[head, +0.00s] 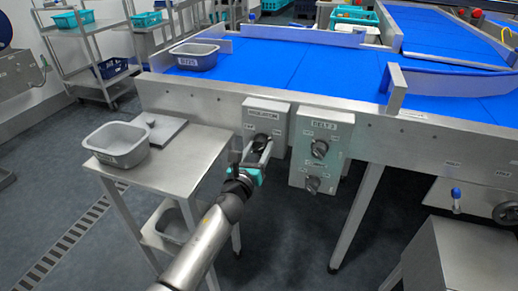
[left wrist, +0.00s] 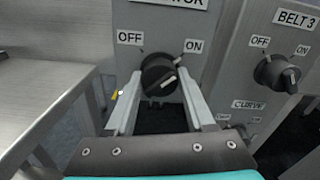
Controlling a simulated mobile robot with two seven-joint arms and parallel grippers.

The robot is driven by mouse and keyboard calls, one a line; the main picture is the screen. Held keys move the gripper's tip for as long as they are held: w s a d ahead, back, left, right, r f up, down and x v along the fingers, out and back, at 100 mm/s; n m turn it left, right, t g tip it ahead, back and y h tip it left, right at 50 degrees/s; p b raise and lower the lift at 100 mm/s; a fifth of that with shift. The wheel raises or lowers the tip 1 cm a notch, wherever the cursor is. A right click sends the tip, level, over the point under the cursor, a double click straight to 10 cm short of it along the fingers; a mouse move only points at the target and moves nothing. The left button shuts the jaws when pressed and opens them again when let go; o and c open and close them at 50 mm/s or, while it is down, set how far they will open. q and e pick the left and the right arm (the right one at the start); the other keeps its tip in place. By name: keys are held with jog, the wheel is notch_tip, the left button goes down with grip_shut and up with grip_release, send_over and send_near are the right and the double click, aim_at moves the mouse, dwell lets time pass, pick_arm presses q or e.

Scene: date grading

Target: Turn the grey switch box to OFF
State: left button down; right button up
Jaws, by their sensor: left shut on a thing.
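The grey switch box (head: 281,118) hangs on the front side of the belt table, with a label whose end reads "OR". In the left wrist view its face (left wrist: 146,18) shows OFF at upper left and ON at upper right. Its round black knob (left wrist: 158,74) has a pale mark on the lower right of its face; which word the knob is set to is hard to tell. My left gripper (head: 259,151) is at the box, its two fingers (left wrist: 160,103) shut on the knob from both sides. My right gripper is in neither view.
A second grey box (head: 331,160) labelled BELT 3, with two knobs, is close on the right. A steel side table (head: 181,159) with a grey tub (head: 117,147) stands on the left. Another tub (head: 195,61) sits on the blue belt (head: 277,62).

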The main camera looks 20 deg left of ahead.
pick_arm(q)
jog(key=shift+n, duration=0.4)
jog(key=n, duration=0.7)
jog(key=shift+n, duration=1.2)
jog(key=n+p, duration=0.1)
jog(key=n, duration=0.2)
jog(key=shift+n, duration=0.3)
jog(key=n+p, duration=0.1)
jog(key=n, duration=0.2)
jog(key=shift+n, duration=0.6)
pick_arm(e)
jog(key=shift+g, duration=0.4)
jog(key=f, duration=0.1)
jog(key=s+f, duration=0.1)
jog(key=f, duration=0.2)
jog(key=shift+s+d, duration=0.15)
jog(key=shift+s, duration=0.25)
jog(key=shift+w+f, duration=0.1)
